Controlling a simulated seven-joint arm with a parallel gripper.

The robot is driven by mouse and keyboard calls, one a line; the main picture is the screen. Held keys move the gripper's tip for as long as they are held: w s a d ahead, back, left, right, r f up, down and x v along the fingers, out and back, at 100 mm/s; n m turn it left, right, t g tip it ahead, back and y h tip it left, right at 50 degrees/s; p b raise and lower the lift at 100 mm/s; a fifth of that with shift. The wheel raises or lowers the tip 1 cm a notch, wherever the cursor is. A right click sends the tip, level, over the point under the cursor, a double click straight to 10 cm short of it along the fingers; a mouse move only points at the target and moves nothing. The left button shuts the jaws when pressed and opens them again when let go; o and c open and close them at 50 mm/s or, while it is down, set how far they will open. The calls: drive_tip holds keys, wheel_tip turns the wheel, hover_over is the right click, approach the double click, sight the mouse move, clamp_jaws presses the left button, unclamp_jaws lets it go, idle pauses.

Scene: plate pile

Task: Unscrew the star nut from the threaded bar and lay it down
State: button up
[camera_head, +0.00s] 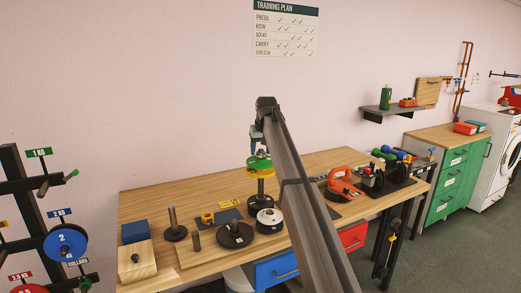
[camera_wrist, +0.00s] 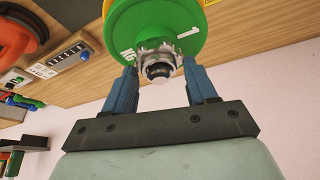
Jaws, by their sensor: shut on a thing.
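The star nut (camera_wrist: 147,56) is a silver, lobed metal piece in the wrist view, in front of the green plate (camera_wrist: 150,22). The dark end of the threaded bar (camera_wrist: 158,71) shows in its middle, so the nut is around the bar. My gripper (camera_wrist: 160,75) has one blue finger on each side of the nut and is shut on it. In the head view my gripper (camera_head: 258,151) points down just above the green plate (camera_head: 258,160), which lies over a yellow plate (camera_head: 261,170). The nut is too small to make out there.
The pile stands on the wooden bench (camera_head: 150,205). An orange machine (camera_head: 342,182) is at right. My arm hides part of the bench.

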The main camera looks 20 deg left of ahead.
drive_tip(key=n, duration=0.3)
drive_tip(key=d+n+g+y, duration=0.1)
drive_tip(key=shift+w+n, duration=0.3)
drive_tip(key=shift+w, duration=0.05)
drive_tip(key=n, duration=0.2)
drive_tip(key=n+g, duration=0.1)
drive_tip(key=n, duration=0.1)
drive_tip(key=shift+w+a+r+g+y, duration=0.1)
drive_tip(key=shift+r+g+y, duration=0.05)
drive_tip(key=shift+g+y, duration=0.15)
drive_tip(key=shift+c, duration=0.2)
drive_tip(key=n, duration=0.2)
drive_tip(key=n+g, duration=0.1)
drive_tip(key=n, duration=0.1)
drive_tip(key=shift+a+g, duration=0.1)
drive_tip(key=shift+g, duration=0.2)
drive_tip(key=shift+c, duration=0.4)
drive_tip(key=n, duration=0.2)
drive_tip(key=n+g, duration=0.1)
drive_tip(key=n, duration=0.1)
drive_tip(key=shift+s+a+g, duration=0.2)
drive_tip(key=shift+g, duration=0.1)
drive_tip(key=o, duration=0.7)
drive_tip(key=shift+s+a, duration=0.15)
drive_tip(key=shift+a, duration=0.05)
drive_tip(key=o, duration=0.3)
drive_tip(key=shift+d, duration=0.15)
drive_tip(key=shift+o, duration=0.2)
